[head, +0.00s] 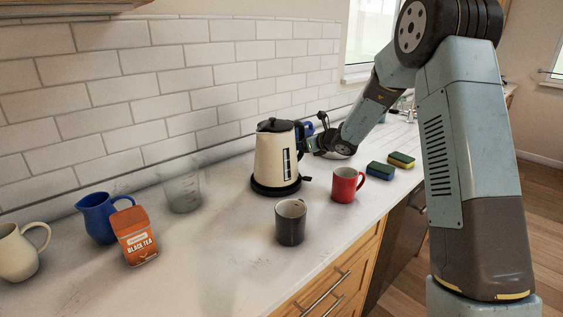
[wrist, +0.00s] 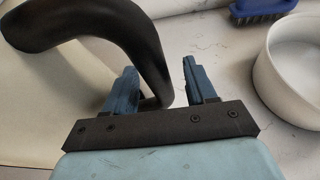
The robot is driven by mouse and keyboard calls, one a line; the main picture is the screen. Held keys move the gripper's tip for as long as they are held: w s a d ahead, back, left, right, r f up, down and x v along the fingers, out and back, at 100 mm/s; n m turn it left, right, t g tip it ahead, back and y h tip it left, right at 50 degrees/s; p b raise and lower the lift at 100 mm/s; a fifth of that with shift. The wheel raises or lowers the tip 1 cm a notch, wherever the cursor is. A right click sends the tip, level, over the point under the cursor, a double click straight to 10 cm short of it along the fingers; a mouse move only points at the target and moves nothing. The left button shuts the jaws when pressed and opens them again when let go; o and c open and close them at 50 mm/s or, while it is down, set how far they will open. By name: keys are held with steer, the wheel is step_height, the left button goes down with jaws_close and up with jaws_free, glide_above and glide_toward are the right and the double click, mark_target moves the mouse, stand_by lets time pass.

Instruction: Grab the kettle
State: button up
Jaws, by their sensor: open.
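The cream kettle (head: 275,160) with a black lid, black handle and black base stands upright on the counter, in the middle of the head view. In the wrist view its black handle (wrist: 150,55) curves down from the upper left, and part of its cream body (wrist: 45,105) shows at the left. My gripper (wrist: 163,82) is open, with its two blue fingers on either side of the lower part of the handle. I cannot tell whether either finger touches it. In the head view the gripper (head: 308,146) is at the kettle's right side, partly hidden.
A red mug (head: 343,187) and a dark mug (head: 290,224) stand in front of the kettle. Two sponges (head: 380,170) lie to the right. A white bowl (wrist: 295,70) and a blue brush (wrist: 262,9) are close by my gripper. A measuring cup (head: 181,190) stands left.

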steer(key=shift+c, duration=0.3)
jaws_close()
stand_by(0.9)
steer(key=shift+r, duration=0.15)
